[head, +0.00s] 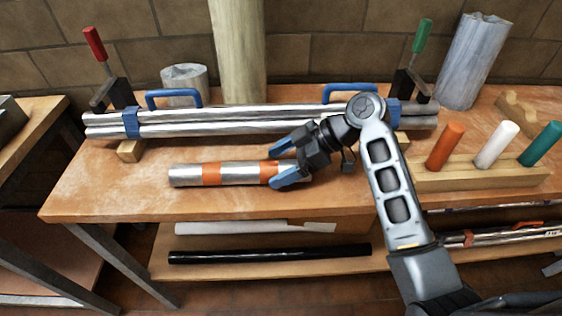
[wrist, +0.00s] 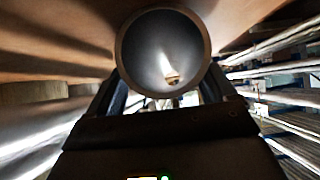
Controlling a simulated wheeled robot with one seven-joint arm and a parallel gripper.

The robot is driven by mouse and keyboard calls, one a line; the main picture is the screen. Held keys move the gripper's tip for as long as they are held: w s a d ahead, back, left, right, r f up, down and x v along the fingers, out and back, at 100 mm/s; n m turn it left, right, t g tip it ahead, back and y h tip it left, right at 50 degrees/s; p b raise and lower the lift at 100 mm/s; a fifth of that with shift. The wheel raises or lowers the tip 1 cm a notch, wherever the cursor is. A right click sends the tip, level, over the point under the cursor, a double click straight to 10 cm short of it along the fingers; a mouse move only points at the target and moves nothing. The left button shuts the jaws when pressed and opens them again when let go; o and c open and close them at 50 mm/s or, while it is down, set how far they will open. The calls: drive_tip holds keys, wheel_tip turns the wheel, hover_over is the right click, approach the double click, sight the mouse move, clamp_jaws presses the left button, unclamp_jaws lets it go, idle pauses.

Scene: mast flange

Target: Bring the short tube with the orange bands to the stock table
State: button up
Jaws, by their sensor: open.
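The short silver tube with orange bands (head: 226,173) lies on its side on the wooden workbench (head: 105,190), in front of the long clamped tubes. My gripper (head: 287,163) is at the tube's right end in the head view, with its blue-tipped fingers open and close to that end. In the wrist view the open round end of the tube (wrist: 163,55) faces the camera, between and above the two fingers (wrist: 163,98). Whether the fingers touch the tube cannot be told. No table is plainly marked as the stock table.
Long silver tubes (head: 240,121) with blue handles sit clamped behind the short tube. A wooden rack with orange, white and green pegs (head: 480,178) stands at right. A lower shelf holds a black tube (head: 270,253). Another table (head: 30,135) stands at left, across a gap.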

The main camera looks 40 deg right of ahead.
drive_tip(key=shift+b+v, duration=0.4)
drive_tip(key=shift+v, duration=3.55)
